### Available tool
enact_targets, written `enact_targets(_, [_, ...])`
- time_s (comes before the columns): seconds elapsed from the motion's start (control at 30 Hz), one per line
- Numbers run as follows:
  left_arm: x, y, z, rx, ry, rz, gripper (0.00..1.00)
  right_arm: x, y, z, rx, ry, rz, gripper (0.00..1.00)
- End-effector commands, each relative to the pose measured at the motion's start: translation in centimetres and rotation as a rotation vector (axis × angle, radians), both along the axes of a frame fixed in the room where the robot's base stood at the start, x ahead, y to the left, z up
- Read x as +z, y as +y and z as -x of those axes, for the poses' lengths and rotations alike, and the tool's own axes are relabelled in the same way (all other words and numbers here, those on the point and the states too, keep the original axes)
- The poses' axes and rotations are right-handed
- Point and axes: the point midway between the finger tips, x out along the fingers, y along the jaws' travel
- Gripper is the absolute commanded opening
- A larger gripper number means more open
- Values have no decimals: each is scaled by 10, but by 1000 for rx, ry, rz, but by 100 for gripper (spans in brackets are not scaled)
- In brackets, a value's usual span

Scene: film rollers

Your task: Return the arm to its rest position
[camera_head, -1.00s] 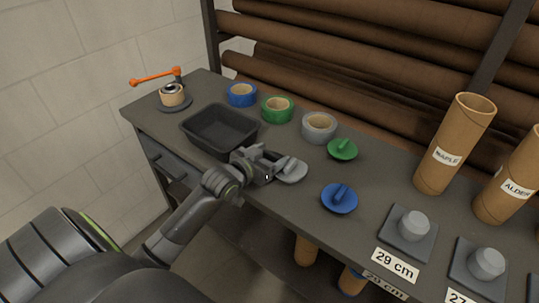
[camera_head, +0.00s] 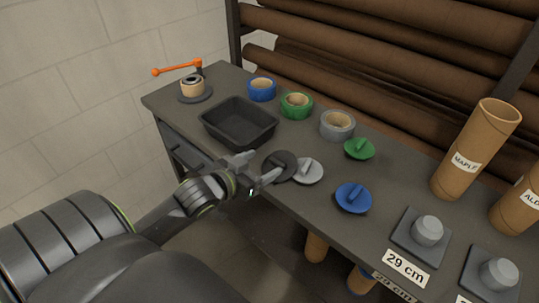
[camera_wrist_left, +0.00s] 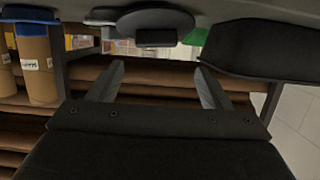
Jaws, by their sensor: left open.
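My left gripper (camera_head: 259,167) is open and empty at the front edge of the workbench (camera_head: 300,143), beside a dark round cap (camera_head: 279,165). Its two fingers (camera_wrist_left: 158,67) stand apart in the left wrist view with nothing between them. The left arm reaches in from the lower left of the head view. In the left wrist view a dark round cap (camera_wrist_left: 155,22) and a black tray (camera_wrist_left: 265,50) show beyond the fingers. My right gripper is not in view.
The black tray (camera_head: 203,128) lies just behind the gripper. Grey (camera_head: 309,172), blue (camera_head: 353,198) and green (camera_head: 359,149) caps lie to the right. Tape rolls (camera_head: 297,105), an orange-handled device (camera_head: 194,87) and a MAPLE tube (camera_head: 478,150) stand on the bench.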

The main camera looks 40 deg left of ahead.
Motion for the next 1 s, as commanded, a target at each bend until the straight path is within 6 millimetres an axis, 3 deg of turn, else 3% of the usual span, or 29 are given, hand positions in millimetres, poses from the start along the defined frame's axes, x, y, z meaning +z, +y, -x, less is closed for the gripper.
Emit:
enact_targets(0.73, [0, 0, 8, 3, 8, -1, 72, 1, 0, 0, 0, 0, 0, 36])
enact_targets(0.87, [-18, -1, 22, 39, 89, -20, 72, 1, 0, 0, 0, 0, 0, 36])
enact_targets(1.0, [-56, -4, 60, 109, 287, -65, 72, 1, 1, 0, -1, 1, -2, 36])
